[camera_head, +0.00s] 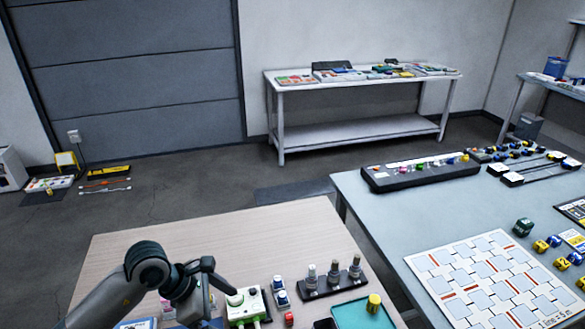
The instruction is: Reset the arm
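My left arm (112,297) comes in from the bottom left over the wooden table. Its dark gripper (212,290) is over the front part of the table, just left of a green and white device (243,307) with a round white knob. It overlaps the device's left edge in the picture. I cannot tell whether they touch, or whether the fingers are open or shut. My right arm and gripper are not in view.
The wooden table's back left (150,238) is clear. A grey table (378,208) stands at right.

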